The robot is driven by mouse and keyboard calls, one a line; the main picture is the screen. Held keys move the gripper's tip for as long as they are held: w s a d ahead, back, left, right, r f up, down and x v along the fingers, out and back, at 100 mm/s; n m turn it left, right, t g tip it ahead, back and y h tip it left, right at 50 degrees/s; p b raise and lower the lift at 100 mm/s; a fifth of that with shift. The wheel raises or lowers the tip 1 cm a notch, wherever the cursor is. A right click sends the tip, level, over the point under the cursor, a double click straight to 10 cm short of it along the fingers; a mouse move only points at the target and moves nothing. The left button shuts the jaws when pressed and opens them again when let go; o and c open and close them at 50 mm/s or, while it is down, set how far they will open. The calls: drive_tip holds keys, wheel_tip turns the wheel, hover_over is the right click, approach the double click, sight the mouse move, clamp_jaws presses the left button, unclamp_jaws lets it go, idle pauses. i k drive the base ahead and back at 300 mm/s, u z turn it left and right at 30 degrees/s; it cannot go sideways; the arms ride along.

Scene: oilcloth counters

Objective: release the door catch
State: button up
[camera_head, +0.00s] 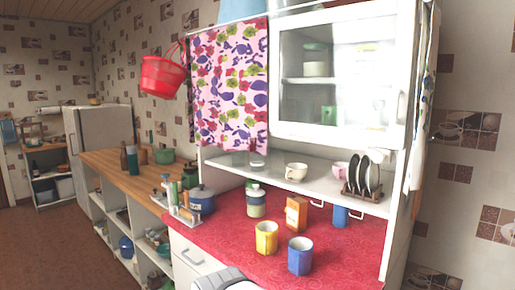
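A white cabinet stands over the red counter, with a glass-fronted door (340,75) on its upper right. The door looks shut. A pale upright handle (401,106) sits near its right edge. I cannot make out a separate catch at this size. A grey and white rounded part at the bottom edge of the view looks like part of my arm. My gripper's fingers do not show.
A yellow mug (266,238) and a blue mug (300,256) stand on the red counter (238,238) below the door. A flowered cloth (230,85) hangs left of the door.

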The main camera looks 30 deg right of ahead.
sight(378, 157)
drive_tip(key=u, duration=0.25)
drive_tip(key=k, duration=1.15)
drive_tip(key=z, duration=0.9)
drive_tip(key=i, duration=1)
drive_tip(key=z, duration=0.05)
